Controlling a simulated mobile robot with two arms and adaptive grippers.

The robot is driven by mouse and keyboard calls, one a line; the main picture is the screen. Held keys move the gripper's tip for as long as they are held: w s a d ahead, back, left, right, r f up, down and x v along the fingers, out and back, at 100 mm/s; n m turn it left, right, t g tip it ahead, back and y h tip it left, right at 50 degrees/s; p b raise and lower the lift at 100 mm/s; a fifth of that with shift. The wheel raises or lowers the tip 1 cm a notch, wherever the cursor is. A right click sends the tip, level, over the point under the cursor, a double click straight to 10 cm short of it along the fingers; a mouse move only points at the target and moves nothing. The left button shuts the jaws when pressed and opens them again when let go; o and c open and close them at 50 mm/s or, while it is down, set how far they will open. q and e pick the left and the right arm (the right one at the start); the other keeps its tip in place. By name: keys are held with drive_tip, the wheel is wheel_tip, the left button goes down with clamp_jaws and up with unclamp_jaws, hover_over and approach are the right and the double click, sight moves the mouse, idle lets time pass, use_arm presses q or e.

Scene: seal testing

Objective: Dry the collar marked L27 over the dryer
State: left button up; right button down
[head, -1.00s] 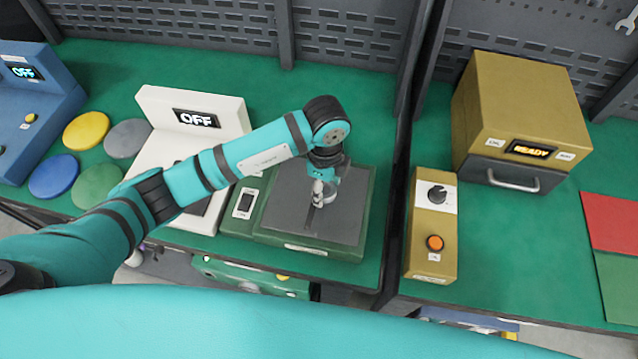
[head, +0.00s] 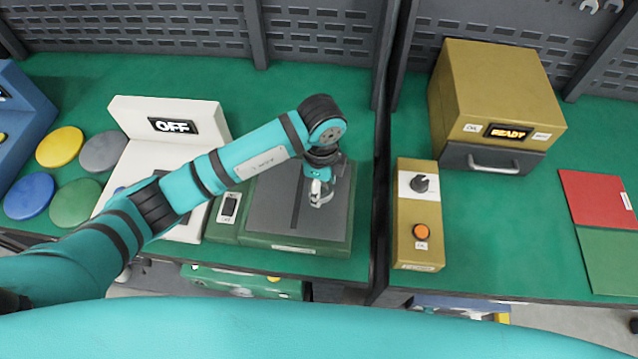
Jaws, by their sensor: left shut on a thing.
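My left gripper (head: 319,190) points down above the dark slotted top of a green device (head: 337,243). It is shut on a small pale grey piece (head: 321,200), which looks like the collar. The fingers partly hide the piece, and no L27 mark can be read on it. The piece is over the right part of the plate, right of the slot; I cannot tell whether it touches the plate. A rocker switch (head: 229,208) sits on the device's left side. I cannot read the device's label to confirm that it is the dryer. My right gripper is not in view.
A white device reading OFF (head: 173,126) stands left, partly behind my left arm. Coloured discs (head: 60,147) lie beside it. Right of the bench gap are a yellow knob box (head: 420,225), a yellow oven-like box reading READY (head: 505,85) and red and green mats (head: 598,211).

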use_arm(q)
drive_tip(key=shift+r, duration=0.1)
wheel_tip(320, 180, up, 9)
drive_tip(key=p, duration=0.7)
idle(0.5)
